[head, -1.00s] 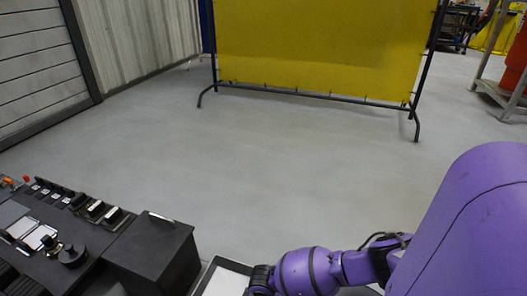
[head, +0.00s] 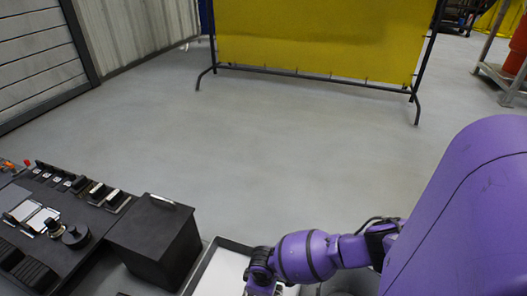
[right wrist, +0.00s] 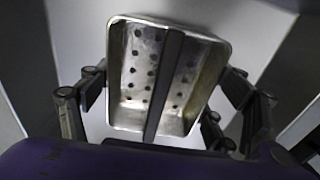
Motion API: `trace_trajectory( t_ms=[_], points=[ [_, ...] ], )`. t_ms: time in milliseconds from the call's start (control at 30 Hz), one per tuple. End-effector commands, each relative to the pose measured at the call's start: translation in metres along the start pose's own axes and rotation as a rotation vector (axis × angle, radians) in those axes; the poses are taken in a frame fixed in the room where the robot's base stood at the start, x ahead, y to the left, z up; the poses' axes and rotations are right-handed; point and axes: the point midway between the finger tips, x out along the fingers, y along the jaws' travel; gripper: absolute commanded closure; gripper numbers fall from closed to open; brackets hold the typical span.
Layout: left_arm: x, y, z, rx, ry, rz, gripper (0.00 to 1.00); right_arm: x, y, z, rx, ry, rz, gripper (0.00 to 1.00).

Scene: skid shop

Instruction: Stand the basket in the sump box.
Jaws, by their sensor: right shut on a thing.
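The basket (right wrist: 143,75) is a shiny metal tray with rows of holes, seen from above in the right wrist view. A dark bar, which looks like its handle, runs across its middle. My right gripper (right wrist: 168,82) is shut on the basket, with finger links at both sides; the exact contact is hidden. In the head view my right gripper (head: 262,284) is at the bottom edge, over an open, dark-rimmed box (head: 204,265) with a pale inside. This may be the sump box; the picture cuts it off. My left gripper is not in view.
A black box (head: 155,238) with a top handle stands left of the dark-rimmed box. A black control panel (head: 60,222) with knobs and switches lies further left. A yellow screen (head: 315,40) stands at the back. The grey floor between is clear.

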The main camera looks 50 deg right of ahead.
Motion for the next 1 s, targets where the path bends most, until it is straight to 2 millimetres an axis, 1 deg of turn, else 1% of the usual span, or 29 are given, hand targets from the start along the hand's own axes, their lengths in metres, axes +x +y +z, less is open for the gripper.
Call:
trace_trajectory(
  t_ms=[267, 600, 900, 933, 1000],
  points=[
    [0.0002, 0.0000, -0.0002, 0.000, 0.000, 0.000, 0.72, 0.0003, 0.0002, -0.0003, 0.000, 0.000, 0.000, 0.49],
    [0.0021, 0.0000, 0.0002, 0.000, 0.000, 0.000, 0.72, 0.0078, 0.0001, -0.0003, 0.000, 0.000, 0.000, 0.49],
    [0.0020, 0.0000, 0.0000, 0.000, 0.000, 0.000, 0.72, 0.0078, 0.0002, -0.0003, 0.000, 0.000, 0.000, 0.49],
    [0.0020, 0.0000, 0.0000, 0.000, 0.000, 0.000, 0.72, 0.0078, 0.0001, -0.0003, 0.000, 0.000, 0.000, 0.17],
    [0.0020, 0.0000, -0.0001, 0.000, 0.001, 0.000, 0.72, 0.0078, 0.0002, -0.0002, 0.000, 0.000, 0.000, 0.08]
  ],
)
